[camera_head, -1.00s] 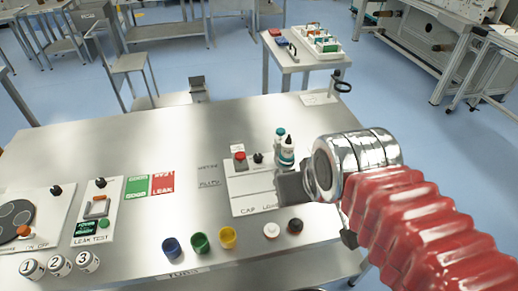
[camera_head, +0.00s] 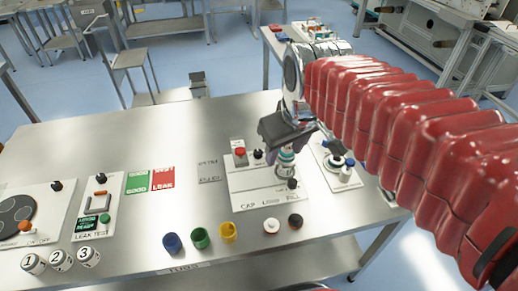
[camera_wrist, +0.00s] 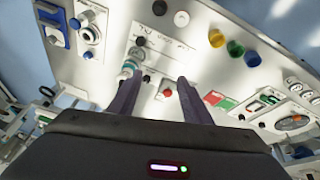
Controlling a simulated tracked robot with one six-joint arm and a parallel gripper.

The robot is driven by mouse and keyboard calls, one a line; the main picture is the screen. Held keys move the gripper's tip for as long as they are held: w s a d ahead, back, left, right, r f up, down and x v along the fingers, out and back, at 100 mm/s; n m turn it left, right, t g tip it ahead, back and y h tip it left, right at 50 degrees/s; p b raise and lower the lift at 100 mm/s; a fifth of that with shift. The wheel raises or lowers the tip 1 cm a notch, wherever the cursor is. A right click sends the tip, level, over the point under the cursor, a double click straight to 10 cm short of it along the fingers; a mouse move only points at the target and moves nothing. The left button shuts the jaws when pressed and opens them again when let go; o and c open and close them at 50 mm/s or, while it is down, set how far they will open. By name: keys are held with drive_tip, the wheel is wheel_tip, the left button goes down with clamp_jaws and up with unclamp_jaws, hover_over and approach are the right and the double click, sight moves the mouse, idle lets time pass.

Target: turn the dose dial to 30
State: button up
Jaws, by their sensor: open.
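No dial with a legible 30 shows, so I cannot tell for sure which part is the dose dial. A round dark-topped, blue-ringed fitting (camera_head: 337,160) sits on a white panel at the right of the table; a round fitting on a white panel also shows at upper left in the wrist view (camera_wrist: 90,36). Small black knobs stand on the panels, one on the cap-load panel (camera_head: 258,154). My gripper (camera_head: 287,148) hangs over the cap-load panel, partly hiding a teal-and-white bottle (camera_head: 286,161). Its two fingers are apart and empty in the wrist view (camera_wrist: 158,82).
A red button (camera_head: 240,153) stands left of the bottle. Blue (camera_head: 172,243), green (camera_head: 200,238) and yellow (camera_head: 228,232) cups line the front edge. The leak-test panel (camera_head: 98,208) and numbered pots (camera_head: 62,258) are at left. The table's back middle is clear.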

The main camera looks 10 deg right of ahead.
drive_tip(key=w+f+n+g, duration=0.2)
drive_tip(key=w+n, duration=0.2)
drive_tip(key=w, duration=1)
drive_tip(key=n+g, duration=0.2)
drive_tip(key=n, duration=0.3)
hover_over(258, 151)
wheel_tip(258, 151, down, 10)
drive_tip(key=shift+s, duration=0.15)
drive_tip(key=shift+f, duration=0.1)
wheel_tip(258, 151, down, 14)
drive_tip(key=shift+r, duration=0.15)
drive_tip(key=shift+c, duration=0.5)
drive_tip(key=c, duration=0.9)
